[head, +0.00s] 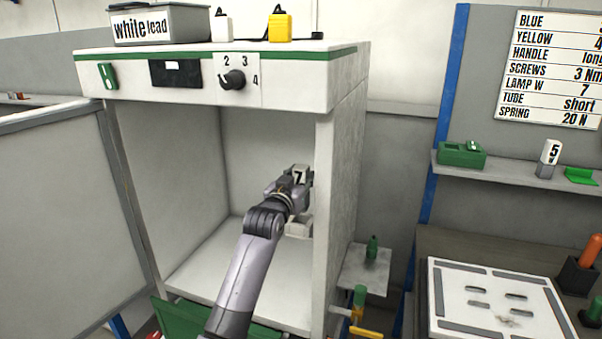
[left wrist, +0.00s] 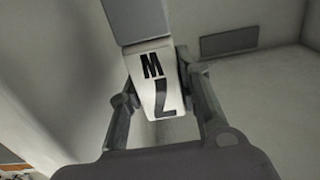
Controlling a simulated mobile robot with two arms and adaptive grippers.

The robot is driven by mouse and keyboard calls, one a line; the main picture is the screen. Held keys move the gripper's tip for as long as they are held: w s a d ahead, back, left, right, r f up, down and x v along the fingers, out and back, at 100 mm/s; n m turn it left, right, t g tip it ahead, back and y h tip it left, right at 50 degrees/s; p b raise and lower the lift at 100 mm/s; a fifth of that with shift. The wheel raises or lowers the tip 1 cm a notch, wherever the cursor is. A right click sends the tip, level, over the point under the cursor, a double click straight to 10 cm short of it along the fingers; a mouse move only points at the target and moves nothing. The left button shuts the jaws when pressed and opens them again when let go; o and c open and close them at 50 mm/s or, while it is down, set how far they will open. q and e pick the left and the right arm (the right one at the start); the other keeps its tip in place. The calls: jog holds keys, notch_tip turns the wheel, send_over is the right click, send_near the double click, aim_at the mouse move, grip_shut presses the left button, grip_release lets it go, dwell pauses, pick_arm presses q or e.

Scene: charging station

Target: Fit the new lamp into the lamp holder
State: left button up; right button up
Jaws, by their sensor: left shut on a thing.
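The new lamp (head: 299,176), a white block marked 7, is in my left gripper (head: 292,188) inside the open cabinet, near its right wall. In the left wrist view the lamp (left wrist: 151,80) shows its "7 W" face upside down between the two fingers (left wrist: 160,95), which are shut on it. A grey block (left wrist: 140,18) adjoins the lamp's far end there; I cannot tell whether it is the lamp's base or the holder. A pale block (head: 299,227) sits below the gripper, partly hidden; it may be the lamp holder. My right gripper is not in view.
The cabinet's right front post (head: 322,220) stands close beside my left gripper. The cabinet floor (head: 235,270) is largely clear. Another lamp marked 5 (head: 550,152) stands on the right shelf. The sign (head: 552,70) reads "LAMP W 7".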

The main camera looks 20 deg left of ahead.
pick_arm(q)
jog(key=shift+f+b, duration=0.4)
jog(key=shift+f, duration=0.7)
jog(key=shift+p, duration=0.3)
jog(key=shift+p, duration=0.5)
dwell(0.8)
jog(key=shift+f, duration=0.3)
jog(key=shift+f+b, duration=1.05)
jog(key=shift+f, duration=0.75)
jog(key=o, duration=1.3)
jog(key=shift+r, duration=0.1)
jog(key=shift+s, duration=0.1)
